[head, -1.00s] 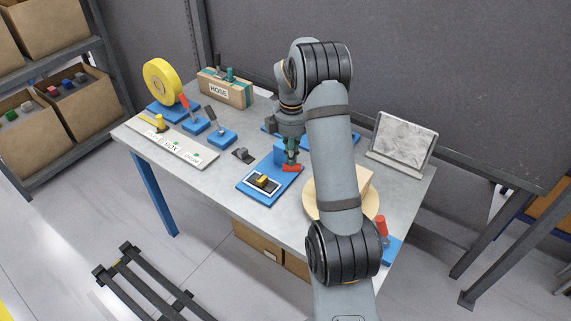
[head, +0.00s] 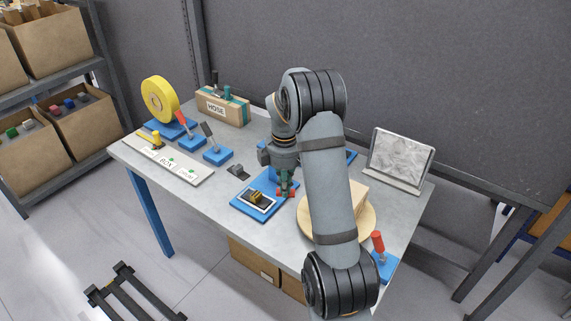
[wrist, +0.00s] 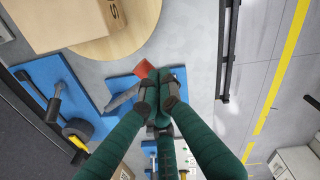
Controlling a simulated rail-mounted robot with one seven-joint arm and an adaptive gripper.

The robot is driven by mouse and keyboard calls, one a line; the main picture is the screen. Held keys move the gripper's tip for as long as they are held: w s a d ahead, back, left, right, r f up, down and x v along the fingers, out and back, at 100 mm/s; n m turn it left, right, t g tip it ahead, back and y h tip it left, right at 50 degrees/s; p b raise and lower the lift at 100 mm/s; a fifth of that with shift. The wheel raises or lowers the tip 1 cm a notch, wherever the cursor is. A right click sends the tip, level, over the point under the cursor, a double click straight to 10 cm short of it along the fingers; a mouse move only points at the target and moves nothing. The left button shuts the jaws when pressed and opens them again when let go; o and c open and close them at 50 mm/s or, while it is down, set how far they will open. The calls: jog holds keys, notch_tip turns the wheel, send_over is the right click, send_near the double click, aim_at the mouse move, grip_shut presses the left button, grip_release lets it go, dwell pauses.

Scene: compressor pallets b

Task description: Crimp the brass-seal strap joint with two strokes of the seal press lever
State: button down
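The seal press is a blue base (head: 240,204) near the table's front edge. A small brass-coloured and dark piece (head: 257,196) sits on its white-framed black pad. The press lever's red grip (head: 279,193) is low, right of the pad, and shows in the wrist view as a red patch (wrist: 145,68) beside a grey bar (wrist: 122,98). My gripper (head: 285,190) points down at the red grip. In the wrist view its green fingers (wrist: 158,98) are closed together at the tips, against or just over the grip. The exact contact is hidden.
A round wooden board (head: 309,226) with a box (head: 361,199) is right of the press, partly behind my arm. Another red-handled tool (head: 378,243) stands at the right edge. A yellow roll (head: 160,97), HOSE box (head: 222,108) and label strip (head: 165,160) are left.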

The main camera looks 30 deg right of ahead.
jog(key=s+a+r, duration=0.2)
jog(key=s+r, duration=0.2)
jog(key=r, duration=0.7)
jog(key=shift+a+r, duration=0.15)
jog(key=shift+r, duration=0.2)
